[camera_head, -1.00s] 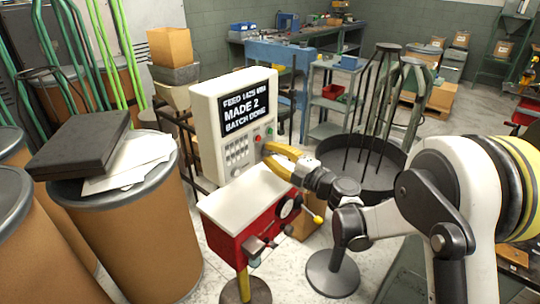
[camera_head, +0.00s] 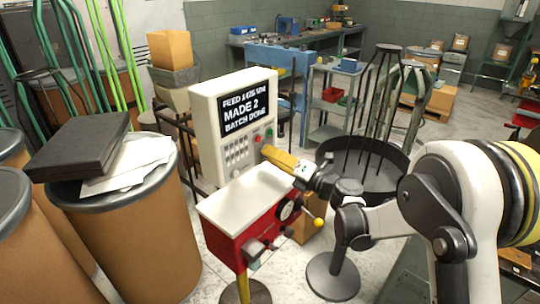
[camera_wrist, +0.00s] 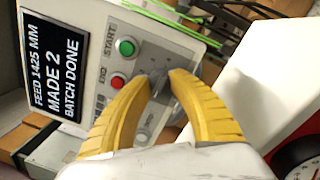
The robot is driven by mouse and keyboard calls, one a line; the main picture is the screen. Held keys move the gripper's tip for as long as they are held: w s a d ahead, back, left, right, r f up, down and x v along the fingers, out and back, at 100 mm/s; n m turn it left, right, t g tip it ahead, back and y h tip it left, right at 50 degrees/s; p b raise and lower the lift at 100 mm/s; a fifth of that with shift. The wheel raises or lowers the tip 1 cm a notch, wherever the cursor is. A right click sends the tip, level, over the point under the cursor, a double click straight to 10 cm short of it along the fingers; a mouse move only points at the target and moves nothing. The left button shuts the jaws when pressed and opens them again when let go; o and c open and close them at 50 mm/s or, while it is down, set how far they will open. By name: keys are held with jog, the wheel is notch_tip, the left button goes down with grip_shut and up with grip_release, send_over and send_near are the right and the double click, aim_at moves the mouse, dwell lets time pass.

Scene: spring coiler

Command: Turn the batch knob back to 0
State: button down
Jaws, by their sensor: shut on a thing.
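The white control box (camera_head: 208,118) has a screen (camera_head: 244,102) reading "FEED 1425 MM, MADE 2, BATCH DONE"; the screen also shows in the wrist view (camera_wrist: 52,72). My gripper (camera_head: 268,151) reaches the right part of the panel with its yellow fingers. In the wrist view my gripper (camera_wrist: 165,80) is shut on the grey batch knob (camera_wrist: 158,84), one finger on each side. The fingers hide part of the knob. Its pointer and scale numbers are too small to read.
A green START button (camera_wrist: 125,47) and a red button (camera_wrist: 117,81) sit close beside the fingers. Another small knob (camera_wrist: 142,138) lies below. The red machine (camera_head: 228,248) with a white top (camera_head: 252,196) stands just under my gripper. Brown drums (camera_head: 140,235) stand at the left.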

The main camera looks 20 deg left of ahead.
dwell(0.3)
jog(key=c, duration=1.1)
grip_release()
jog(key=shift+f, duration=0.1)
jog(key=shift+c, duration=0.2)
jog(key=shift+d, duration=0.1)
jog(key=r+v, duration=0.1)
jog(key=v, duration=1)
jog(key=shift+s+d+f, duration=0.2)
jog(key=shift+d+f, duration=0.15)
jog(key=shift+f, duration=0.05)
